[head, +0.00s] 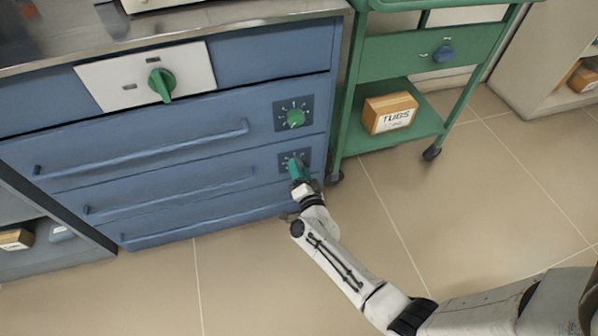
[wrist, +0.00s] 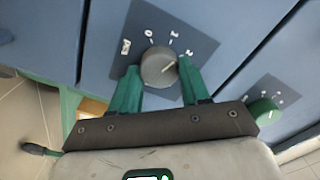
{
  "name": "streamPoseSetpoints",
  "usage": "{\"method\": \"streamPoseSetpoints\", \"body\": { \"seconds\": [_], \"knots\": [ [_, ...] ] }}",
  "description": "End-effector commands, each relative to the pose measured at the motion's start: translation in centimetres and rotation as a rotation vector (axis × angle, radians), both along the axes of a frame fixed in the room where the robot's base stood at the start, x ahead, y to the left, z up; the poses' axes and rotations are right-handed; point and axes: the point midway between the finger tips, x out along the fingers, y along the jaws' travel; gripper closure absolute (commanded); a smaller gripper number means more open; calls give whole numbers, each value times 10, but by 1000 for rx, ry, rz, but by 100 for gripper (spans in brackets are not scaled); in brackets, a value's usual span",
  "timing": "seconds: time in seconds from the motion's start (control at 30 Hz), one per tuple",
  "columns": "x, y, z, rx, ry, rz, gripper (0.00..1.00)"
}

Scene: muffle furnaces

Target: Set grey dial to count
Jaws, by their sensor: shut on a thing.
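The grey dial (wrist: 158,66) is round and sits on a dark plate (wrist: 205,45) with white marks around it, on the blue cabinet front. My gripper (wrist: 158,68) has its two green fingers on either side of the dial, shut on it. A pale line on the dial points right and slightly upward, towards the marks on the right; the exact mark is hard to tell. In the head view, my gripper (head: 298,168) is at the lower small plate (head: 284,163) and covers the dial.
A green dial (head: 295,118) is on the drawer above. A large green switch (head: 162,84) is on a white plate at upper left. Long drawer handles (head: 150,147) jut out to the left. A green cart (head: 432,122) with a box (head: 390,113) stands at right.

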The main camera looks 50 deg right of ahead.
Motion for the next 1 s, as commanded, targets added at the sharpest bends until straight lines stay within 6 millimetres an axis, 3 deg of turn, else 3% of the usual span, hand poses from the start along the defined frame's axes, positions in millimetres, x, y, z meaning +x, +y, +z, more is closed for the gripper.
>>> {"method": "streamPoseSetpoints", "body": {
  "seconds": [1.0],
  "knots": [
    [-1, -1, -4, 785, -529, 0, 85]
  ]
}}
